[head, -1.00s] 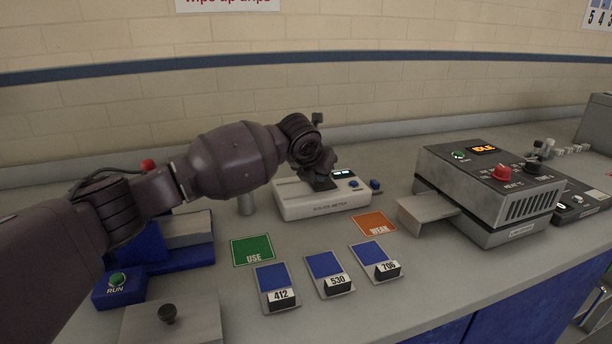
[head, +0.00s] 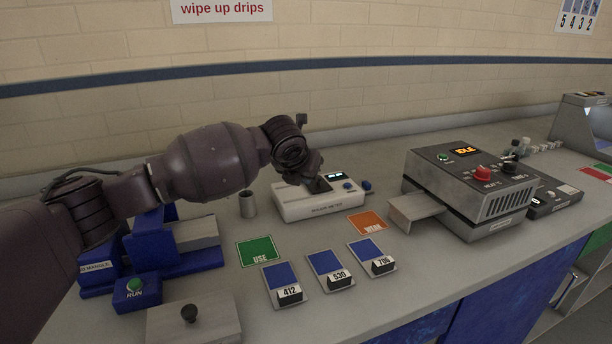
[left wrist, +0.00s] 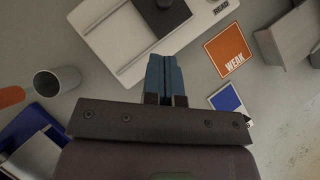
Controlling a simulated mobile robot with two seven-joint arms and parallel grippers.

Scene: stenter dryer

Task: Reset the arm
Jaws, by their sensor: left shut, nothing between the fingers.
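My left arm reaches in from the left over the bench in the head view. Its hand is above the white shade meter (head: 306,208); its fingertips are hard to make out there. In the left wrist view the left gripper (left wrist: 165,75) has its two blue-grey fingers together with nothing between them. They show in front of the near edge of the meter (left wrist: 120,50); I cannot tell if they touch it. My right gripper is in neither view.
A metal cup (head: 248,205) stands left of the meter. A green USE card (head: 258,251), orange WEAK card (head: 367,222) and three blue swatches (head: 327,265) lie in front. A blue RUN machine (head: 195,257) is at left, the grey IDLE box (head: 470,190) at right.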

